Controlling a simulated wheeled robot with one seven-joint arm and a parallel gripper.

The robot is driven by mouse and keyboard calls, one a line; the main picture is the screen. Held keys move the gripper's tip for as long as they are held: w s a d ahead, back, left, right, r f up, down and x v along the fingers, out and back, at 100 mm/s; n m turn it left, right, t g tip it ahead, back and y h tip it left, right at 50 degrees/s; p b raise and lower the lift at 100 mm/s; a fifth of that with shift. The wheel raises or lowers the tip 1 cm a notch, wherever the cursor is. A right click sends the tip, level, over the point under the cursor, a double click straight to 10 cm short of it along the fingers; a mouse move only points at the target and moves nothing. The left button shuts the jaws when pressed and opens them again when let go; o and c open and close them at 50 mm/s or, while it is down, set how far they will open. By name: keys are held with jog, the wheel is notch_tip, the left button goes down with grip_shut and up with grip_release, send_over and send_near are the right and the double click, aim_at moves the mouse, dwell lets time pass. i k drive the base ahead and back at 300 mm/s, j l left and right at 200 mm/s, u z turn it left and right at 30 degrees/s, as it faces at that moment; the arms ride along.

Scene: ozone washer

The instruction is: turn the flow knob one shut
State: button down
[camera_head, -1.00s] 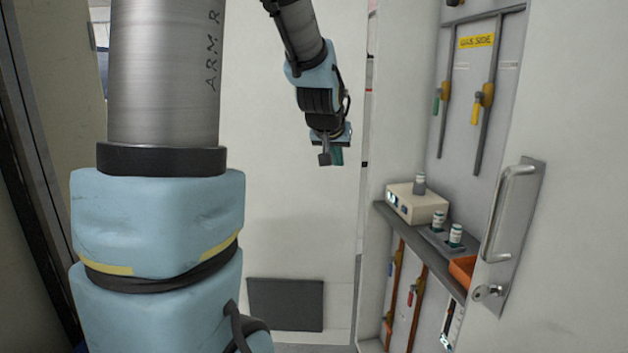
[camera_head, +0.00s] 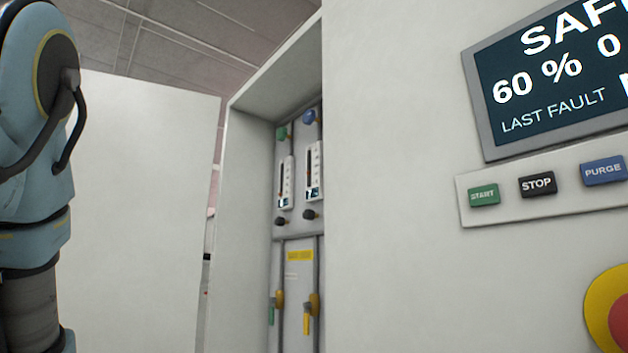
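Two flow meters with scales stand side by side on the grey panel inside the open cabinet: a left meter (camera_head: 285,182) and a right meter (camera_head: 314,171). Under them sit a left black knob (camera_head: 281,221) and a right black knob (camera_head: 310,215). I cannot read which knob is number one, nor how far either is turned. My gripper is out of view; only part of my arm shows at the left edge.
Green and blue round fittings top the pipes. Lower, a green-handled valve (camera_head: 271,310) and a yellow-handled valve (camera_head: 307,315) hang below a yellow label (camera_head: 299,255). A display (camera_head: 540,85), buttons (camera_head: 537,184) and a red-yellow stop button (camera_head: 610,310) are at right. An open door (camera_head: 140,200) stands left.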

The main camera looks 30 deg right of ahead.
aim_at(280, 221)
jog(key=z, duration=0.3)
jog(key=i+j+z, duration=0.5)
jog(key=j+z, duration=0.2)
